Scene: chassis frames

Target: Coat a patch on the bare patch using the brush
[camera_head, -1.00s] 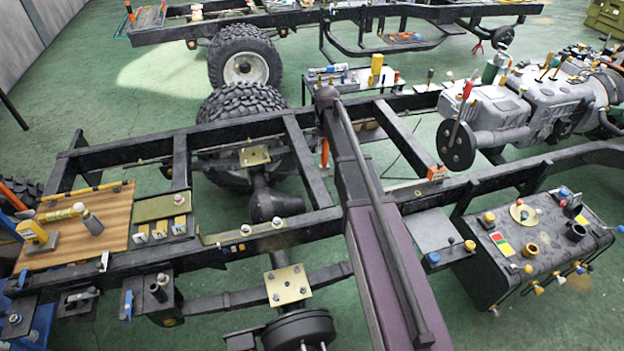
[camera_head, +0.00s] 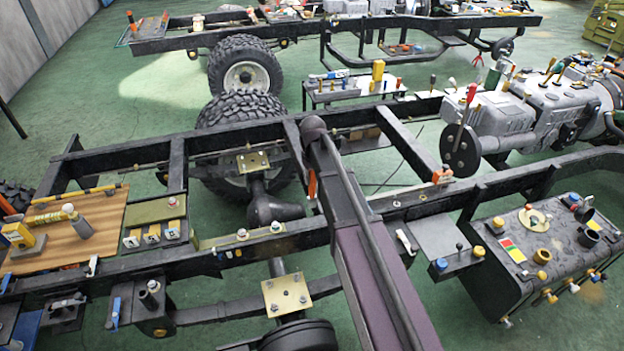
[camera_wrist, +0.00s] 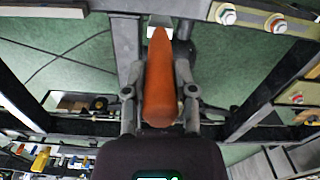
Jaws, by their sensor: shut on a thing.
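My gripper (camera_wrist: 160,100) is shut on an orange tapered handle, which I take to be the brush (camera_wrist: 159,75). Its narrow end points up in the wrist view, where a small pale piece shows at the tip; I cannot make out bristles. In the head view, an orange sliver (camera_head: 312,185) shows beside my arm, over the chassis frame; the arm hides the rest of my gripper. I cannot make out the bare patch for certain in either view.
Black chassis rails (camera_head: 200,268) and crossmembers surround the gripper. A bolted strip (camera_wrist: 268,18) lies close at the upper right of the wrist view. A wooden board (camera_head: 110,222) with tools is at left, a dark tank (camera_head: 520,275) at right. Green floor shows through the gaps.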

